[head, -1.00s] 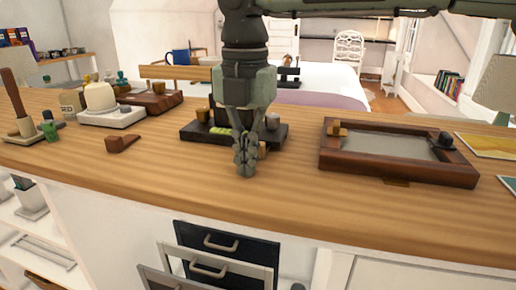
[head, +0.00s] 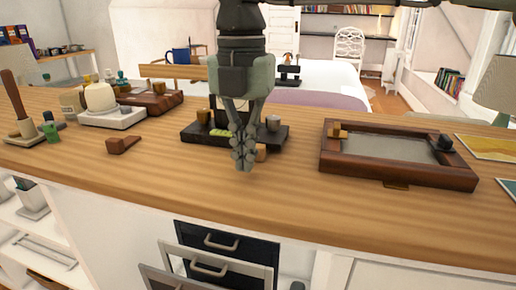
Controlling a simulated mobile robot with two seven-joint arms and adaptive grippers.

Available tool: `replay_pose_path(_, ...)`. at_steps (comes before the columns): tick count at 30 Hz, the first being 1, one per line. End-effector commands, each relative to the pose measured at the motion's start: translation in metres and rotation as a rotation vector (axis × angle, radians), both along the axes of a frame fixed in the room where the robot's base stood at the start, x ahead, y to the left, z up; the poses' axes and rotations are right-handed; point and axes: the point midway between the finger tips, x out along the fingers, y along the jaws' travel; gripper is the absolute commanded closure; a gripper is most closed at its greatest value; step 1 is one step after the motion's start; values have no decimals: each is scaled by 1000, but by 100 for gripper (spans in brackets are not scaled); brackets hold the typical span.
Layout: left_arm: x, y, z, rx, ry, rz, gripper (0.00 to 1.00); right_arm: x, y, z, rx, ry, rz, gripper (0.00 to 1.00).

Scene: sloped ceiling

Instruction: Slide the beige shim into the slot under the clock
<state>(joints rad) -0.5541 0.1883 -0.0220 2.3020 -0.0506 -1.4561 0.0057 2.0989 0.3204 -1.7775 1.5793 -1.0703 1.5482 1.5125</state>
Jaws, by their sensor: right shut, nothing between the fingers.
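My right gripper (head: 243,166) points down over the wooden desktop, fingers together and empty. It is in front of a low black unit (head: 190,135) with a small green panel (head: 220,132), which may be the clock; my fingers hide part of it. A small tan block (head: 261,153) shows just right of my fingertips, at the unit's front edge. I cannot tell whether it is the beige shim or whether it sits in a slot. A brown wedge (head: 122,145) lies apart to the left. My left gripper is out of view.
A dark wooden framed tray (head: 400,178) stands on the right of the desktop (head: 290,205). A white scale-like object (head: 110,117), bottles and small green pieces (head: 50,133) crowd the left. The front strip of the desktop is clear. Drawers (head: 225,245) stand open below.

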Motion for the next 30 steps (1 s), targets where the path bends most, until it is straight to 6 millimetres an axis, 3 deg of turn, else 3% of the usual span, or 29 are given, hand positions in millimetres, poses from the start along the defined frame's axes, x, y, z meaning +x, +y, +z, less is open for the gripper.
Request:
replay_pose_path(18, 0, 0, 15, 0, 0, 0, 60, -14, 5, 37, 2, -3, -1, 100)
replay_pose_path(30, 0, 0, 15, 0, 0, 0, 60, -15, 5, 39, 2, -3, -1, 100)
